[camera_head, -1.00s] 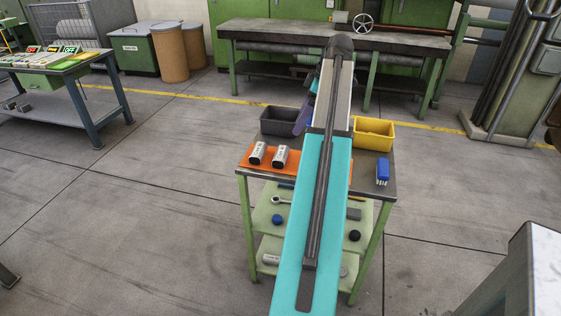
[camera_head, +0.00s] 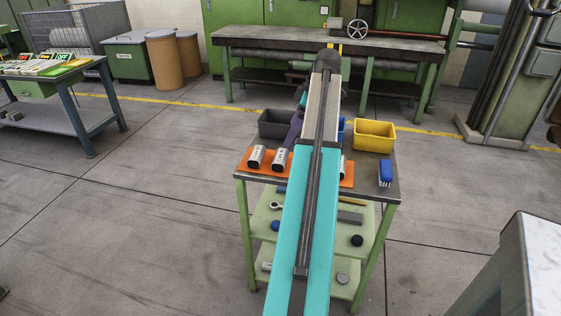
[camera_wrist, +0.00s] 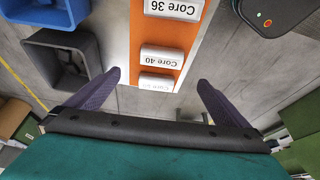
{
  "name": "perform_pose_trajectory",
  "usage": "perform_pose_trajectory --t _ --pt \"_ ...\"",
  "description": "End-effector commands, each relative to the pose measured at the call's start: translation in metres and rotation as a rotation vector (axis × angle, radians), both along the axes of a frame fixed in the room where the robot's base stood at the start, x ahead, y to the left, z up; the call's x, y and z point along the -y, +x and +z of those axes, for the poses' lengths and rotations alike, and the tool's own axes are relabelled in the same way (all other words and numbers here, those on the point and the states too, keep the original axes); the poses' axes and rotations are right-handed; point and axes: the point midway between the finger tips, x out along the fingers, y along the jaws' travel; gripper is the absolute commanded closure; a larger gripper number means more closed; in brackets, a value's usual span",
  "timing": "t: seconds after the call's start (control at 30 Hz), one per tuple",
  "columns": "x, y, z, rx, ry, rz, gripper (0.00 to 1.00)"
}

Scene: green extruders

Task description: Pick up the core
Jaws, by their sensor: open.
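White cylindrical cores lie on an orange mat (camera_head: 265,170) on top of a small green cart. In the head view two cores, the left one (camera_head: 255,157) and the middle one (camera_head: 280,159), lie left of my arm. A third core (camera_head: 343,167) shows partly at the arm's right edge. In the wrist view the labels read upside down: Core 36 (camera_wrist: 173,10), Core 40 (camera_wrist: 161,58) and a pale, unreadable one (camera_wrist: 156,82). My gripper (camera_wrist: 157,79) is open and empty, its two purple fingers spread on either side of the row. My arm hides part of the mat.
A dark grey bin (camera_head: 276,124) and a yellow bin (camera_head: 374,135) stand at the cart's back, with a blue bin (camera_wrist: 45,10) between them. A blue brush (camera_head: 385,173) stands at the right edge. Lower shelves hold tools. A workbench (camera_head: 330,38) stands behind.

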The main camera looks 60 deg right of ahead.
Motion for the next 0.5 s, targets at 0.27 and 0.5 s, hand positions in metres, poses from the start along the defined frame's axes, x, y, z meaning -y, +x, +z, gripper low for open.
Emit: perform_pose_trajectory --t 0.27,0.5 --pt "-0.006 0.012 -0.035 -0.001 0.002 0.0 0.0" --pt "-0.009 0.022 -0.061 0.0 0.001 -0.001 0.0"
